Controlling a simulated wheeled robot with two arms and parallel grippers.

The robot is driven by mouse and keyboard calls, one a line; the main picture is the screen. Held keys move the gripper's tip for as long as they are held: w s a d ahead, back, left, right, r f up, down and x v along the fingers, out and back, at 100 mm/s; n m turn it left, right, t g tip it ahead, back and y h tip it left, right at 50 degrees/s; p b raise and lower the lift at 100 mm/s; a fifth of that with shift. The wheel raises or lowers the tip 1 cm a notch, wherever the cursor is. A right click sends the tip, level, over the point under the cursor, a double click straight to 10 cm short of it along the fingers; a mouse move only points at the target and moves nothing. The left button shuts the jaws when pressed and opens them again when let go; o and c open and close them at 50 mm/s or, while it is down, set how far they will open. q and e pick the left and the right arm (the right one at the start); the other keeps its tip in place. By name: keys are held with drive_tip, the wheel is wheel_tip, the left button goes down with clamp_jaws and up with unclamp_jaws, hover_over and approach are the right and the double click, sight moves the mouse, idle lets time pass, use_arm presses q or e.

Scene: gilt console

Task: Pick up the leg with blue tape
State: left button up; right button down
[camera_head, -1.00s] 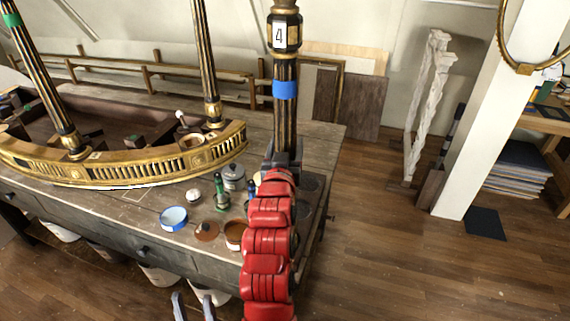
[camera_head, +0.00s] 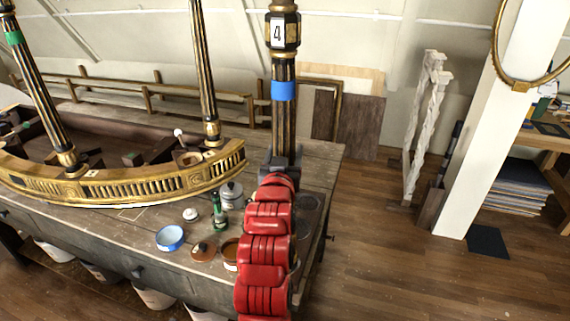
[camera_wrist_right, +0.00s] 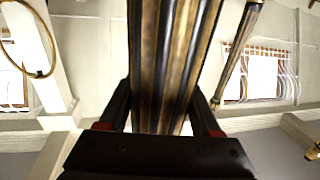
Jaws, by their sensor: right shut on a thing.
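The leg with blue tape (camera_head: 284,120) is a black and gold fluted post. It stands upright near the right end of the workbench, with a blue band (camera_head: 283,91) and a white label "4" above it. My right gripper (camera_head: 281,165) is shut on its lower part. In the right wrist view the fluted shaft (camera_wrist_right: 165,50) runs up between the two dark fingers (camera_wrist_right: 163,105). The leg's bottom end is hidden behind my red right arm, so I cannot tell whether it touches the bench. My left gripper is out of view.
A gilt console frame (camera_head: 130,182) lies upside down on the wooden workbench (camera_head: 180,277), with a green-taped leg (camera_head: 36,85) and another leg (camera_head: 203,70) standing up. A blue-rimmed bowl (camera_head: 170,238), a green bottle (camera_head: 218,212) and jars stand near my arm. Open floor (camera_head: 380,270) lies to the right.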

drive_tip(key=shift+s+a+r, duration=0.15)
drive_tip(key=shift+s+r, duration=0.05)
drive_tip(key=shift+r, duration=0.1)
drive_tip(key=s+a+b, duration=0.2)
drive_tip(key=s, duration=0.5)
drive_tip(key=s+a+r+b, duration=0.1)
drive_tip(key=s+a+b, duration=0.1)
drive_tip(key=s, duration=0.6)
drive_tip(key=shift+a+r+b, duration=0.2)
drive_tip(key=shift+r+b, duration=0.05)
drive_tip(key=shift+b, duration=0.55)
drive_tip(key=shift+r, duration=0.15)
drive_tip(key=shift+r+p, duration=1)
drive_tip(key=shift+r, duration=1.35)
